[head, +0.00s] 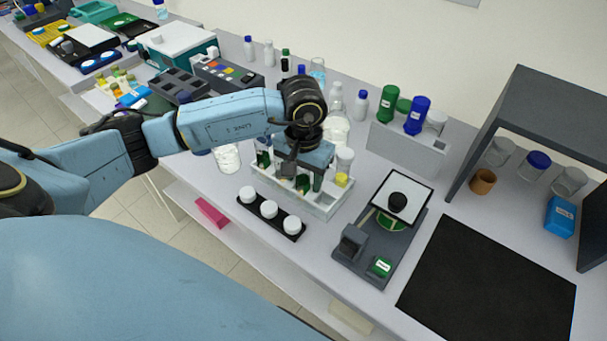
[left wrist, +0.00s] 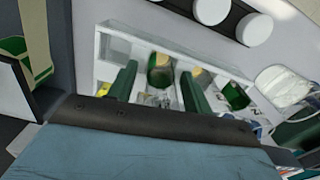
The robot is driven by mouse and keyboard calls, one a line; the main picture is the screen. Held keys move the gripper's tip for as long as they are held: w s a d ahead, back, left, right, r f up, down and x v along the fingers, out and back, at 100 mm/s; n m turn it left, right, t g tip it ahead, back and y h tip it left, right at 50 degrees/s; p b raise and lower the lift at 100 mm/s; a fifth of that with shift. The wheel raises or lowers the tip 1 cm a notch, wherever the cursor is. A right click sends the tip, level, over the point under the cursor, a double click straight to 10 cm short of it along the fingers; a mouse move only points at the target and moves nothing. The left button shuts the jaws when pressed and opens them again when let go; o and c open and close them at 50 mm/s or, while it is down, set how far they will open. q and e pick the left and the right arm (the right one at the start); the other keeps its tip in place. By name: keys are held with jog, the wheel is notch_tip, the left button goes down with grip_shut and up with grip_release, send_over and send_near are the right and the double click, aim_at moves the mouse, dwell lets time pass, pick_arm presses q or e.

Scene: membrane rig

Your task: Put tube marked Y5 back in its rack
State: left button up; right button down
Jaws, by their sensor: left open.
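The pale grey rack (head: 322,205) stands near the front of the bench and holds tubes. One tube with a yellow cap (head: 342,180) is at its right end, and a green-capped tube (head: 263,157) is at its left end. My left gripper (head: 302,184) is over the rack, pointing down, with its fingers apart. In the left wrist view the gripper (left wrist: 157,88) has green-capped tubes (left wrist: 160,74) (left wrist: 236,96) around its fingertips. It holds nothing that I can see. No tube label is readable, so I cannot tell which tube is Y5. My right gripper is out of view.
A black holder (head: 288,232) with white-capped jars stands in front of the rack. A grey device with a white-topped plate (head: 382,255) is to the right, beside a black mat (head: 490,285). A grey stand (head: 405,150) with green and blue bottles is behind.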

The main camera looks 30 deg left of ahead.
pick_arm(q)
notch_tip(320, 180, up, 14)
jog(key=shift+f+b, duration=0.25)
jog(key=shift+b, duration=0.1)
dwell(0.5)
